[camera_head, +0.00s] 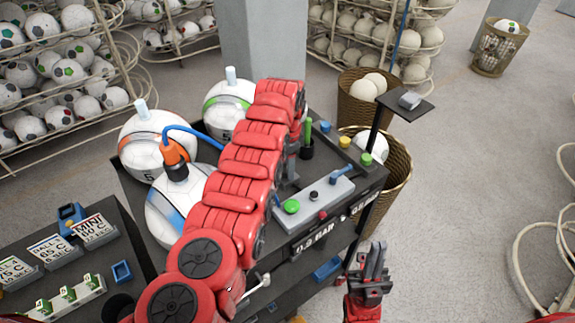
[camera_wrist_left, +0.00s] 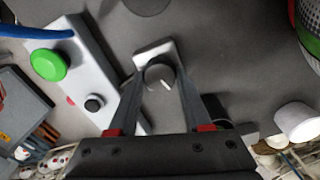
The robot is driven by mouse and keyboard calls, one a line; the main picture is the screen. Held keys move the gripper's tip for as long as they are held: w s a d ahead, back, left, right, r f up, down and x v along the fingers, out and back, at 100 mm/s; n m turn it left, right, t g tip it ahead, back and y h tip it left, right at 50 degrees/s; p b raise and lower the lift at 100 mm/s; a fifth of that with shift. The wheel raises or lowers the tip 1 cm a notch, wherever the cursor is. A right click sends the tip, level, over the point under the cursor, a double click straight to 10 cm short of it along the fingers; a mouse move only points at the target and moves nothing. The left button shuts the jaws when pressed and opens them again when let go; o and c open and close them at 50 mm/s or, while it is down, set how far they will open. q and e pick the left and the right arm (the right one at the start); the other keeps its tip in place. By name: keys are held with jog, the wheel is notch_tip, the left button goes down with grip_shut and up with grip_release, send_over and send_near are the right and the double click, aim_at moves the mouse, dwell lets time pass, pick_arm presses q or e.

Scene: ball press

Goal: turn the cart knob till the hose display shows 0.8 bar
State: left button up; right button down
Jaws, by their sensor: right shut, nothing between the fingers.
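In the head view my red left arm reaches over the cart and hides the knob. The display (camera_head: 314,239) on the cart's front edge appears to read 0.9 BAR. My right gripper (camera_head: 373,262) is shut and empty, in front of the cart's right side.
A grey panel (camera_head: 315,198) with a green button (camera_head: 291,206) and blue lever lies beside the left gripper. A ball (camera_head: 148,142) and others stand on the cart's left, with a blue hose and orange fitting (camera_head: 174,152). A post with a small shelf (camera_head: 408,104) rises at right.

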pick_arm(q)
grip_shut()
jog(key=shift+f+n+b, duration=0.15)
jog(key=shift+n+b, duration=0.25)
jog(key=shift+b, duration=0.35)
jog(key=n+b, duration=0.3)
jog(key=b, duration=0.2)
jog(key=shift+w, duration=0.1)
jog(key=shift+a+r+n+b, duration=0.1)
jog(key=shift+r+n+b, duration=0.1)
jog(key=shift+n+b, duration=0.75)
jog(key=o, duration=0.7)
grip_release()
jog(key=shift+r, duration=0.15)
